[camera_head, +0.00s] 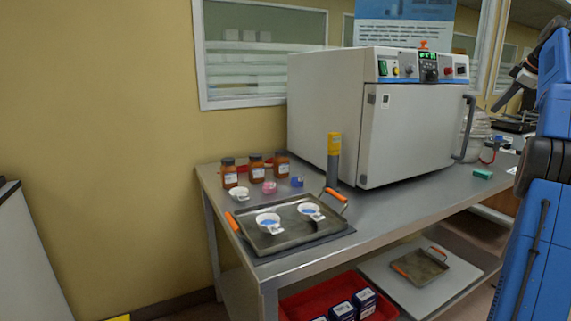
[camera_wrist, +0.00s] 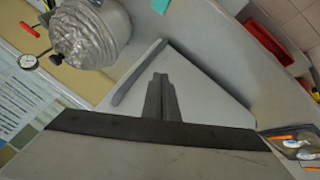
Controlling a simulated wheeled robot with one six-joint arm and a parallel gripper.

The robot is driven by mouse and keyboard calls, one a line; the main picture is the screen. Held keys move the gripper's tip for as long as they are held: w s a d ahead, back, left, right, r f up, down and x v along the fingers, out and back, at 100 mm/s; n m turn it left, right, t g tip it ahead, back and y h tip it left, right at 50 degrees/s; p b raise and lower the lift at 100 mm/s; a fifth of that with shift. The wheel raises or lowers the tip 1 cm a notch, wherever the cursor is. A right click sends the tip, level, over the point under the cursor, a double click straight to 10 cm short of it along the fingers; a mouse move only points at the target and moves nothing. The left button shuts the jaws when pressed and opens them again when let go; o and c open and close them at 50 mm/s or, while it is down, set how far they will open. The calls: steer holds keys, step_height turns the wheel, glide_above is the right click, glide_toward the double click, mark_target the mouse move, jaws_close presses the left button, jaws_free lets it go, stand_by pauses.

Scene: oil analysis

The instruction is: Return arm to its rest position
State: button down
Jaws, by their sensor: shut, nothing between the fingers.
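My gripper (camera_wrist: 160,78) is shut and empty in the wrist view, its fingers together in the middle of the picture. The oven's light door and grey handle (camera_wrist: 138,72) lie beyond the fingers there. In the head view my gripper (camera_head: 514,88) shows as a dark shape at the upper right, held up in the air beside my blue arm. It is right of the white oven (camera_head: 415,128), whose door is closed, and appears clear of the bench.
A metal tray (camera_head: 296,240) with orange handles bears two white cups on the steel bench. Brown bottles (camera_head: 256,168) and a yellow-topped cylinder (camera_head: 334,150) stand behind it. A silvery flask-like thing (camera_wrist: 92,35) is near my gripper in the wrist view. A red bin is below.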

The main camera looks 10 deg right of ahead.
steer(key=s+a+m, duration=0.2)
steer(key=a+m, duration=0.1)
steer(key=a, duration=1.7)
steer(key=s+a+f+m+g, duration=0.1)
steer(key=s+a+f, duration=0.2)
steer(key=s+a, duration=0.35)
steer(key=s+a+f+m+g, duration=0.1)
steer(key=s+a+f, duration=0.2)
steer(key=a, duration=0.7)
steer(key=s+a+f+m, duration=0.1)
steer(key=s+a+f, duration=0.5)
steer(key=s+f, duration=0.4)
steer(key=s+a+f+m, duration=0.1)
steer(key=s+a+f, duration=0.4)
steer(key=s+f, duration=0.5)
steer(key=s+a+f+m, duration=0.2)
steer(key=s+a+f, duration=0.4)
steer(key=s+f, duration=0.5)
steer(key=shift+a+h, duration=0.3)
steer(key=shift+f, duration=0.1)
